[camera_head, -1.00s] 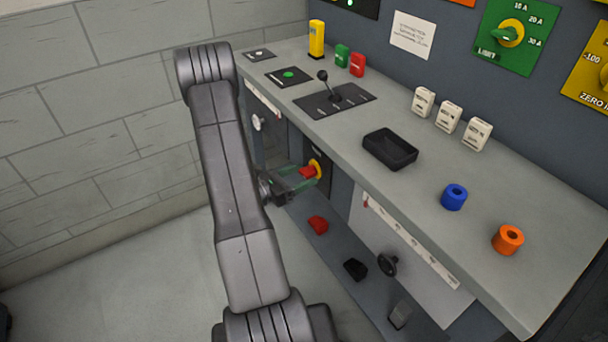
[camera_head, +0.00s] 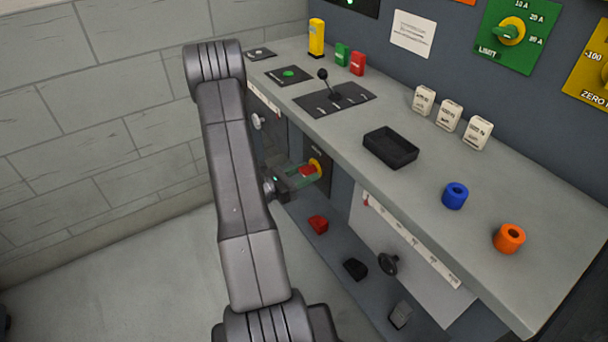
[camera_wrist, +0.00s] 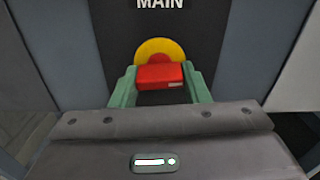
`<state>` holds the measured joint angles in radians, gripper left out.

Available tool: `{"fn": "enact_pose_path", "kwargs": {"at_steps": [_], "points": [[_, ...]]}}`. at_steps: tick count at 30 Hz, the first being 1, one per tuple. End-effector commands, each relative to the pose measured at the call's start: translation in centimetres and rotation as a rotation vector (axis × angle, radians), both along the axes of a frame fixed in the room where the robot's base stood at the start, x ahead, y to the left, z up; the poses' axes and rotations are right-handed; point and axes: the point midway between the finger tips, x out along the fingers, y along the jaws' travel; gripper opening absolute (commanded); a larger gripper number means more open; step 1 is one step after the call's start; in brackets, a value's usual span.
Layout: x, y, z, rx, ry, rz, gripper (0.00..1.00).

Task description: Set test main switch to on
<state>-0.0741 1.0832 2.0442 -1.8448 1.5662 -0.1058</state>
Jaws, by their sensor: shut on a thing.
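The main switch is a red handle (camera_wrist: 160,75) on a yellow round base (camera_wrist: 160,50), set in a dark panel marked MAIN on the front of the cabinet. In the head view the red handle (camera_head: 307,170) and yellow base (camera_head: 316,165) show under the bench top. My gripper (camera_wrist: 160,85) has its green fingers on the left and right sides of the red handle and is shut on it. In the head view my gripper (camera_head: 300,178) reaches the switch from the left.
The bench top (camera_head: 340,130) overhangs the switch. It carries a black lever (camera_head: 323,75), a black tray (camera_head: 391,149) and coloured blocks. Below, a ledge holds a red piece (camera_head: 318,224), a black piece (camera_head: 355,268) and a dark knob (camera_head: 388,264). Floor at left is clear.

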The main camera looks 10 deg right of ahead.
Motion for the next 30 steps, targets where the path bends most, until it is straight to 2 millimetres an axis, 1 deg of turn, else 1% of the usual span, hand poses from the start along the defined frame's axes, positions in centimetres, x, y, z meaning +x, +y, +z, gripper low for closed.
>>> {"fn": "enact_pose_path", "kwargs": {"at_steps": [2,6,13,14,15,17,26,30], "points": [[0.06,0.02,-0.33,0.012,-0.037,0.0,0.19],[0.05,0.02,-0.15,0.029,-0.086,0.0,0.19],[0.03,0.02,0.01,0.031,-0.088,0.0,0.19],[0.03,0.02,0.01,0.031,-0.088,0.0,0.44],[0.03,0.02,0.01,0.031,-0.088,0.0,0.52],[0.03,0.02,0.01,0.031,-0.088,0.0,0.63],[0.02,0.08,0.0,0.031,-0.087,0.001,0.64],[-0.16,0.77,-0.01,0.032,-0.086,0.003,0.64]]}}
